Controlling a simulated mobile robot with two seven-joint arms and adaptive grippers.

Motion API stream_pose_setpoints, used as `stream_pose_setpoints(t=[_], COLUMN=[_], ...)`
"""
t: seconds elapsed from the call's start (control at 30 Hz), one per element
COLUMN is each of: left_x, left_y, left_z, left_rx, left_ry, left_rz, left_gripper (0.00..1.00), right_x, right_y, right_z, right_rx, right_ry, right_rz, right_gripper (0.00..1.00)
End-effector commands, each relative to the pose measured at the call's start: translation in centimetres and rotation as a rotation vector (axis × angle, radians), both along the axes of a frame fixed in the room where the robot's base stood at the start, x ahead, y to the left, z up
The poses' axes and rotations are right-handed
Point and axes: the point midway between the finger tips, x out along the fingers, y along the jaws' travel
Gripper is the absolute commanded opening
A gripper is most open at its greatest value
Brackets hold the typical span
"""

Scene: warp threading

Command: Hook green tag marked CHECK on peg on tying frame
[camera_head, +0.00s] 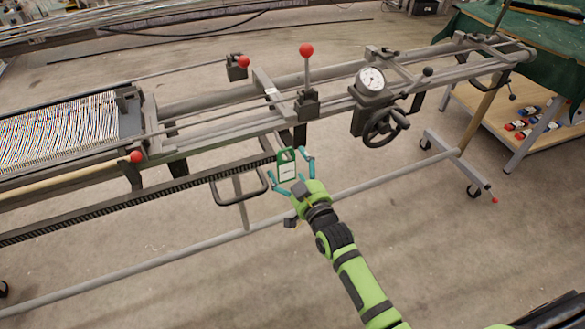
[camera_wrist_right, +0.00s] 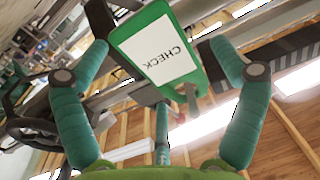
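The green tag (camera_head: 287,174) has a white label and stands roughly upright at the front of the tying frame (camera_head: 330,103), with its holed end up. In the right wrist view the tag (camera_wrist_right: 158,50) shows the word CHECK. My right gripper (camera_head: 291,172) has its teal fingers spread on both sides of the tag. In the wrist view, gaps show between both outer fingers and the tag. A small grey peg-like part (camera_wrist_right: 190,98) is at the tag's holed end; I cannot tell if it passes through the hole. My left gripper is out of view.
A dial gauge (camera_head: 371,80) and a black handwheel (camera_head: 385,127) stick out to the right. Red-knobbed levers (camera_head: 306,52) rise from the frame. Warp threads (camera_head: 60,135) lie at the left. A long lower bar (camera_head: 180,259) crosses the front; the floor before it is clear.

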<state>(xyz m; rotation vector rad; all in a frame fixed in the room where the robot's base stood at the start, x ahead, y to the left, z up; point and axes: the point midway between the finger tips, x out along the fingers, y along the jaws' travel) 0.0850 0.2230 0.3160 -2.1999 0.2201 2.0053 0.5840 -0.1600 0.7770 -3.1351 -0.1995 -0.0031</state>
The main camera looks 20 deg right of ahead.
Motion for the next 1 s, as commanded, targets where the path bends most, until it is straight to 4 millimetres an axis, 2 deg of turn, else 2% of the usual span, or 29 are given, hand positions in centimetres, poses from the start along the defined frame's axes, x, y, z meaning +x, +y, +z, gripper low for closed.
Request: stream_pose_setpoints(t=[0.23,0.37,0.8,1.0], left_x=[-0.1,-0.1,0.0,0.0], left_y=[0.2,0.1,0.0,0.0], left_z=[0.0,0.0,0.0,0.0], left_rx=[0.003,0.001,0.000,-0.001], left_ry=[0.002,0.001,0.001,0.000], left_rz=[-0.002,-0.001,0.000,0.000], left_gripper=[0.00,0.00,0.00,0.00], right_x=[-0.1,-1.2,-9.7,-11.7], right_y=[0.0,-0.2,-1.3,-1.5], right_z=[-0.1,-0.2,-0.1,-0.1], right_rx=[0.000,0.000,0.000,-0.001], right_ry=[0.001,0.003,0.003,0.001], right_rz=[0.000,0.000,0.000,0.000], right_gripper=[0.96,0.96,0.96,0.96])
